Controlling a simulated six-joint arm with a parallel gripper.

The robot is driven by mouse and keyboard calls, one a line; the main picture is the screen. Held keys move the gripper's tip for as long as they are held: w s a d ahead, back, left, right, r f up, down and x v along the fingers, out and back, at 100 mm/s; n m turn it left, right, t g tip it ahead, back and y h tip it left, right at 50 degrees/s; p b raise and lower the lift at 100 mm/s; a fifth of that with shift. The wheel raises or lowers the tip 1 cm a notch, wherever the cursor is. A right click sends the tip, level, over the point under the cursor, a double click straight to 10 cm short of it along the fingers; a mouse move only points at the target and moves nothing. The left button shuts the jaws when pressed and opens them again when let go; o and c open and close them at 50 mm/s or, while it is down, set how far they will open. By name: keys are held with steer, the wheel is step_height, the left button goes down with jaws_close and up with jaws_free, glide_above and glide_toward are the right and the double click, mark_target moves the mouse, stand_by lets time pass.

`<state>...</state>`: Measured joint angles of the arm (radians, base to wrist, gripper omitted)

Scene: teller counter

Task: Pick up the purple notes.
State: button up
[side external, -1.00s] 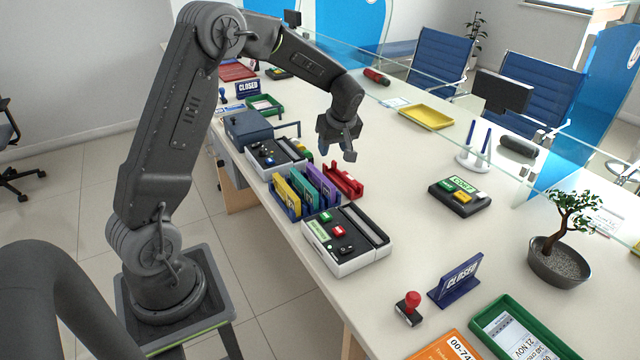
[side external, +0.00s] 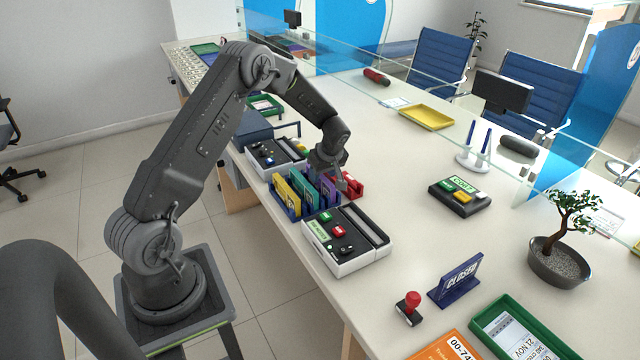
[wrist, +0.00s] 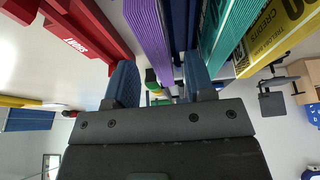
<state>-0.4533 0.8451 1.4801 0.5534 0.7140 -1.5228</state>
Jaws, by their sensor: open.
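The purple notes (side external: 329,194) stand on edge in a blue rack (side external: 291,213), beside teal notes (side external: 309,192) and yellow notes (side external: 286,194). My gripper (side external: 336,184) is low over the purple end of the rack, fingers pointing down, and partly hides the notes' upper edge. In the wrist view the purple notes (wrist: 150,35) line up with the gap between the two open fingers of my gripper (wrist: 160,82). A blue rack wall also shows in that gap. I cannot tell how deep the fingers reach around the notes.
A red holder (side external: 352,187) stands close on the right of the rack; it also shows in the wrist view (wrist: 85,30). A white-framed machine (side external: 345,262) is just in front, another (side external: 268,160) just behind. Open counter lies to the right, before a black box with buttons (side external: 459,197).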

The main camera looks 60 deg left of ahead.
steer(key=shift+x, duration=1.85)
jaws_close()
